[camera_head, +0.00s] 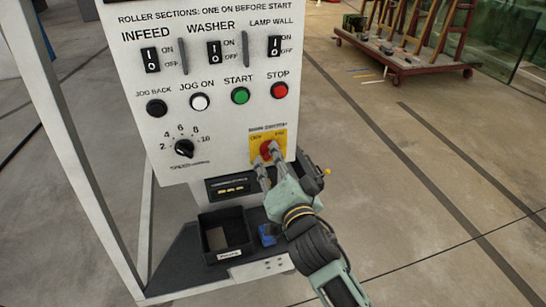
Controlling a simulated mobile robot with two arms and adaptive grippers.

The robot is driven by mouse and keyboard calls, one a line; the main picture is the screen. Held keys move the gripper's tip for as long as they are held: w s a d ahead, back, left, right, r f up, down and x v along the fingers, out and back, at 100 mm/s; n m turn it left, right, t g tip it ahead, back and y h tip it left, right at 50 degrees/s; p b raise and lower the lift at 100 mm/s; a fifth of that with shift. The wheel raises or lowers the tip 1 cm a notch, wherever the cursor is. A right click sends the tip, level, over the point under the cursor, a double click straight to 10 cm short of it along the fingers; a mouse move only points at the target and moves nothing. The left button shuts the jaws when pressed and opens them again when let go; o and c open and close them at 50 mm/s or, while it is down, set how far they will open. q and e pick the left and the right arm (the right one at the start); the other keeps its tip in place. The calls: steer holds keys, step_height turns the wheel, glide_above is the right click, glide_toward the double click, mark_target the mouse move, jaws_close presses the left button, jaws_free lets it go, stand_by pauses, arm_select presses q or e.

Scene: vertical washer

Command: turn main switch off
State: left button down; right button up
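The main switch (266,147) is a red knob on a yellow plate (255,141), low on the right side of the white control panel (125,80). My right gripper (266,159) comes in from the lower right. Its two fingers are parted, with their tips at the knob and partly covering it. I cannot tell whether they touch or squeeze the knob. The knob's exact turn position is hidden by the fingers. My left gripper is not in view.
Above the switch are a red STOP button (279,90), a green START button (240,96) and rocker switches. A black dial (184,148) sits to the left. Below is a shelf with a black bin (215,254) and a blue item (266,236). Open floor lies to the right.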

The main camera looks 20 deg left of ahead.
steer(key=shift+w+a, duration=0.35)
steer(key=shift+w, duration=0.25)
steer(key=shift+c, duration=0.5)
jaws_close()
